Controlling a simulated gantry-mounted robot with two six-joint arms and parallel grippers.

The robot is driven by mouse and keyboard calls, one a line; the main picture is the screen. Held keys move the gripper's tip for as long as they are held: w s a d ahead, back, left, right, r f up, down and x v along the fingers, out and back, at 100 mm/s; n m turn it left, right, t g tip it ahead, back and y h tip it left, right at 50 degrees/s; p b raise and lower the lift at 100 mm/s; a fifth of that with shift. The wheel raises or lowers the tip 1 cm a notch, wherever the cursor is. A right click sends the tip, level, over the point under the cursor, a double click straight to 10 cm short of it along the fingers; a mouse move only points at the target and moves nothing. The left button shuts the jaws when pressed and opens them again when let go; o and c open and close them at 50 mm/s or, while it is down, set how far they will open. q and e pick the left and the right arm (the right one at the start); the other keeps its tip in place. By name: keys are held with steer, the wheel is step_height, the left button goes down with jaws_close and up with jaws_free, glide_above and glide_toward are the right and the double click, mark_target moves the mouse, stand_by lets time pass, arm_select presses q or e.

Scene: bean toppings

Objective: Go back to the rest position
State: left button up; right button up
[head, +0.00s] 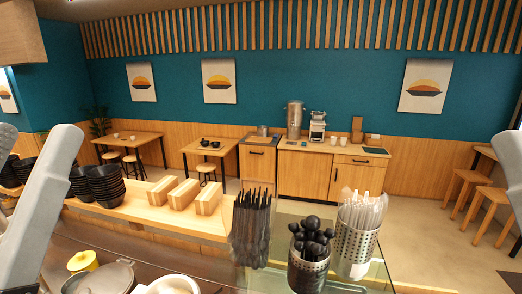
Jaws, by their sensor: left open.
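My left gripper (37,140) is large and close at the left edge of the head view. Its two pale grey fingers stand apart with nothing between them. It hangs in front of the stacked black bowls (97,186) and hides part of them. Part of a grey finger of my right gripper (508,148) shows at the right edge. The rest of it is cut off, so its opening is hidden. No object is seen in either gripper.
Black sticks (250,222), a metal cup (307,275) of black ladles and a perforated holder (357,245) stand at the front. A lidded pot (103,279) and white bowl (172,286) sit lower left. Wooden boxes (183,192) rest on the counter.

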arm_select(q)
step_height(320, 180, up, 11)
steer(key=p, duration=0.8)
arm_select(e)
step_height(320, 180, up, 11)
arm_select(q)
step_height(320, 180, down, 30)
steer(key=b, duration=3)
steer(key=shift+f, duration=0.2)
arm_select(e)
step_height(320, 180, down, 30)
steer(key=shift+f, duration=0.2)
